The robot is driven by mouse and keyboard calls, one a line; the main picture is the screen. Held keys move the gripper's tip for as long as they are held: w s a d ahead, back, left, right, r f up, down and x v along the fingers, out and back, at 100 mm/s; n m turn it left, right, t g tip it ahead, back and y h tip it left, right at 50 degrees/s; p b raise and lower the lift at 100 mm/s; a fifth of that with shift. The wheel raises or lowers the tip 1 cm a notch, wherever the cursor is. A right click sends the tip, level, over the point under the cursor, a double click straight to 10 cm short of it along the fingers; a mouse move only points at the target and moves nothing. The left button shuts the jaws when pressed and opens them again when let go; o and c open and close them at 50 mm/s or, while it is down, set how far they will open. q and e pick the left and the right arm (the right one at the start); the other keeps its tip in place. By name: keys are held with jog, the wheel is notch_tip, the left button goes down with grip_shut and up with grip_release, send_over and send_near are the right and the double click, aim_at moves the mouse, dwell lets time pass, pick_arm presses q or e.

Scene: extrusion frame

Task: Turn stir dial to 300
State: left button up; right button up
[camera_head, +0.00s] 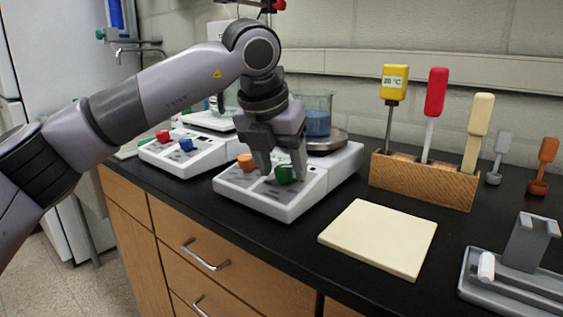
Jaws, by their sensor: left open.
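A white hotplate stirrer (300,204) stands on the black bench with an orange dial (246,161) and a green dial (284,174) on its front panel. I cannot read any dial markings, so I cannot tell which dial is for stirring. My left gripper (282,172) points down over the panel, open. Its fingers are on either side of the green dial; I cannot tell whether they touch it. The orange dial is just left of the fingers. A beaker of blue liquid (318,122) sits on the plate behind, partly hidden by my gripper. My right gripper is not in view.
A second white stirrer (182,158) with red and blue dials stands to the left. To the right are a wooden rack (424,182) with coloured-handled tools, a cream square pad (379,238) and a grey stand (510,282). Bare bench lies between them.

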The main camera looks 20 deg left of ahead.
pick_arm(q)
grip_shut()
jog(key=shift+r, duration=0.1)
jog(key=m+p, duration=0.2)
jog(key=m, duration=0.2)
jog(key=shift+r+h, duration=0.1)
jog(key=shift+h, duration=0.3)
jog(key=m+p, duration=0.2)
jog(key=m, duration=0.2)
jog(key=shift+g+h, duration=0.3)
jog(key=shift+g, duration=0.1)
jog(key=shift+m+p, duration=0.6)
jog(key=shift+m, duration=0.3)
jog(key=shift+m+p, duration=0.4)
jog(key=shift+m, duration=0.8)
